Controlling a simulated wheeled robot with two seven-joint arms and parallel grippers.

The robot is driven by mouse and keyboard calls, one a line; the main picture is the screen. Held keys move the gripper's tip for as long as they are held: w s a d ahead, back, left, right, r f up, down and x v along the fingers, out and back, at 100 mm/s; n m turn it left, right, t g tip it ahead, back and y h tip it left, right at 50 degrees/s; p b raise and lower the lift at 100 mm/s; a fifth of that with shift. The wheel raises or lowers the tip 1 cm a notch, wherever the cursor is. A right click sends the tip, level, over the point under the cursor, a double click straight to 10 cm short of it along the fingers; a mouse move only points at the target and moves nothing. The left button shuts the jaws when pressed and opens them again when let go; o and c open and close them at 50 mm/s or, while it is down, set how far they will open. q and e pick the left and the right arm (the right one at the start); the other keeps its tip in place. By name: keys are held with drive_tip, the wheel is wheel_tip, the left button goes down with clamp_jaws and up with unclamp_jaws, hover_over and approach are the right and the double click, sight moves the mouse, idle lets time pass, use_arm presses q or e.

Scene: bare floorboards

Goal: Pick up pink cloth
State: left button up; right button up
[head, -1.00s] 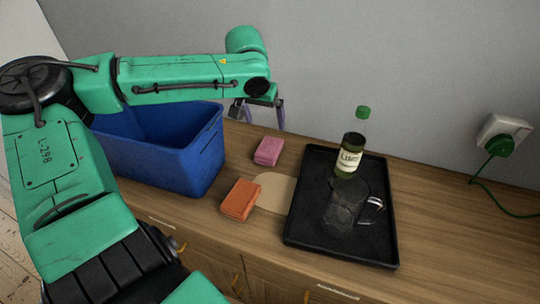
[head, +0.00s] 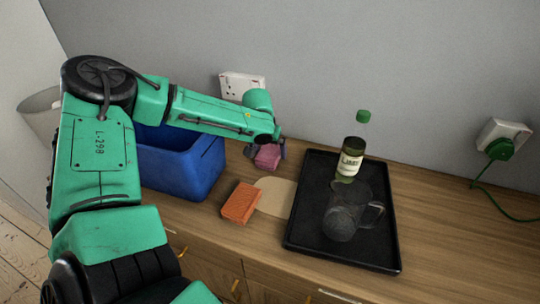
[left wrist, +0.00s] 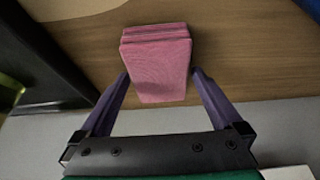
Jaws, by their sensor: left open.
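The pink cloth (head: 267,157) is a small folded block on the wooden counter, near the wall, between the blue bin and the black tray. My left gripper (head: 267,150) is open over it. In the left wrist view the pink cloth (left wrist: 157,65) lies between the tips of the two purple fingers (left wrist: 160,80), with a finger on either side. I cannot tell whether either finger touches it. My right gripper is not in view.
A blue bin (head: 188,172) stands left of the cloth. An orange cloth (head: 240,203) lies in front, beside a pale round mat (head: 275,195). A black tray (head: 320,225) at right holds a green-capped bottle (head: 350,160) and a glass jug (head: 345,215).

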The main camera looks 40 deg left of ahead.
use_arm(q)
drive_tip(key=shift+f+b, duration=0.25)
drive_tip(key=shift+b, duration=0.05)
drive_tip(key=c, duration=1.2)
drive_tip(key=shift+o, duration=0.2)
drive_tip(key=shift+r, duration=0.1)
